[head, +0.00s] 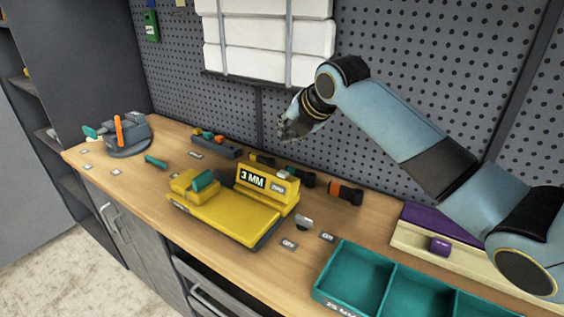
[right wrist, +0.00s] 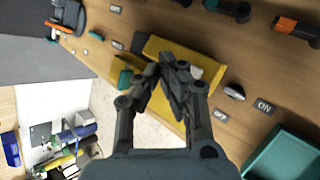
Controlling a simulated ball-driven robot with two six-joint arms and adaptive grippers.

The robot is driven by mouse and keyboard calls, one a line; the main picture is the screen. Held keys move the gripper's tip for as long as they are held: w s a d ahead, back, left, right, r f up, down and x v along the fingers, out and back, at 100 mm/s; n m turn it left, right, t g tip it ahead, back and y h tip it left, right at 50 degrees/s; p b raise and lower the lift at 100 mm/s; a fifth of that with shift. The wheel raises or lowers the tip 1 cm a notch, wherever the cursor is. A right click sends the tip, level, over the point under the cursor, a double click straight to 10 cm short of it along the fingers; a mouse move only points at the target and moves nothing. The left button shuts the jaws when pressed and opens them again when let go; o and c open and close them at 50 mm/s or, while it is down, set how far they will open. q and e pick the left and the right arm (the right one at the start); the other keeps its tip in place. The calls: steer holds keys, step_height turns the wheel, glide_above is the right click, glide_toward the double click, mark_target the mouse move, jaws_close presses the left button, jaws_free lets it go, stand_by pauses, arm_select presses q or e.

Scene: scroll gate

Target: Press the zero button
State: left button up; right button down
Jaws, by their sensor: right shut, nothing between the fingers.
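A yellow gauge (head: 225,216) sits on the wooden bench. Its raised block (head: 267,189) has a "3 MM" display (head: 252,178) and a small label (head: 278,187) that seems to read "ZERO". A small pale button (head: 283,174) shows on top of the block above the label. A teal piece (head: 203,181) is on the gauge's left block. My right gripper (head: 290,129) is shut and empty, in the air above and behind the gauge. My left gripper is not in view.
A teal compartment tray (head: 352,250) stands at the front right. Orange-and-black tools (head: 345,193) lie behind the gauge. A grey vise-like fixture (head: 125,137) stands at the far left. A metal piece (head: 304,223) sits right of the gauge, near "OFF" and "ON" labels. A pegboard (head: 420,90) backs the bench.

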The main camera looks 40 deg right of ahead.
steer(key=shift+w+d+r+n, duration=0.25)
steer(key=shift+w+r+n, duration=0.15)
steer(key=shift+w+r, duration=0.25)
steer(key=shift+s, duration=0.1)
steer(key=shift+f, duration=0.15)
steer(key=b, duration=0.7)
glide_above(283, 174)
steer(key=d, duration=0.1)
steer(key=f, duration=0.7)
steer(key=shift+w+d+f, duration=0.1)
steer(key=shift+w+f, duration=0.15)
steer(key=shift+f+b, duration=0.35)
steer(key=shift+f, duration=0.2)
steer(key=shift+f, duration=0.15)
steer(key=shift+f, duration=0.25)
